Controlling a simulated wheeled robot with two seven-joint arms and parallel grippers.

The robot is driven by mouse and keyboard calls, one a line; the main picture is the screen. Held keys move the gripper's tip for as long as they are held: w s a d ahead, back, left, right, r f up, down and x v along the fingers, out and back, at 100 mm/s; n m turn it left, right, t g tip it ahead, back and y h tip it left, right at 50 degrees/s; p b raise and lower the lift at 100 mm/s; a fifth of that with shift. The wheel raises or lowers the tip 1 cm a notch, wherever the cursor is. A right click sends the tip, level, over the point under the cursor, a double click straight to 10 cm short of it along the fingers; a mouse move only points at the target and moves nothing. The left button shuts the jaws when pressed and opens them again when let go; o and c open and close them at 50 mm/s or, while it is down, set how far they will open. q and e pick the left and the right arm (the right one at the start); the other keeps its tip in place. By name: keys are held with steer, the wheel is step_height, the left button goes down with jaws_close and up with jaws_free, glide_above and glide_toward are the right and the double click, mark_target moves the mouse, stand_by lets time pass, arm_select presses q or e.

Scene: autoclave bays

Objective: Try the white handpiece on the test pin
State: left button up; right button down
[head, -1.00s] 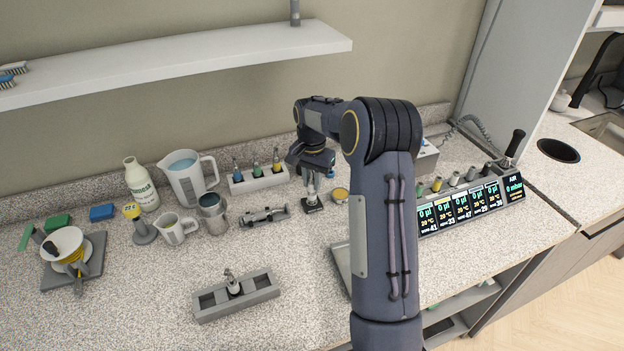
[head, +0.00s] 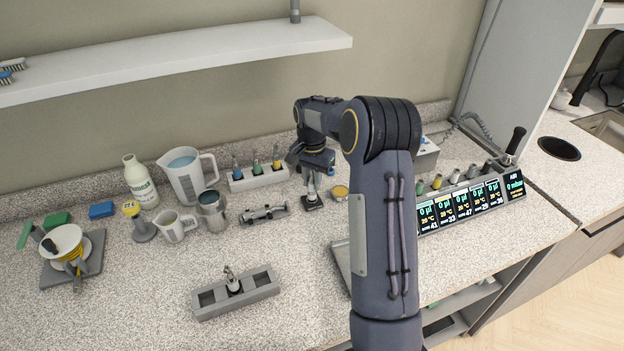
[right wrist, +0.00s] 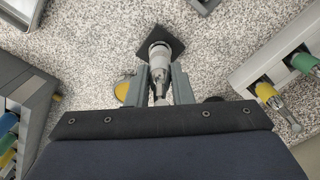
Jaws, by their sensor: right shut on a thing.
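My right gripper (head: 311,172) is shut on a white and silver handpiece (right wrist: 159,62) and holds it roughly upright. Below the handpiece is the test pin's dark square base (head: 312,203), which also shows in the right wrist view (right wrist: 174,42). The handpiece's lower end is over this base; the pin itself is hidden, so I cannot tell whether the handpiece is seated on it. Another small silver piece (head: 233,284) stands in the middle compartment of a grey holder (head: 264,287). My left gripper is not in view.
A white block (head: 260,181) with coloured-ended pieces stands behind left of the gripper. A grey clamp-like fixture (head: 262,214) and a yellow-topped tin (head: 340,194) are close by. A row of displays (head: 460,207) lies to the right.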

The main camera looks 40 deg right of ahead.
steer(key=shift+r, duration=0.25)
steer(key=shift+r+p, duration=1.65)
steer(key=shift+r, duration=0.2)
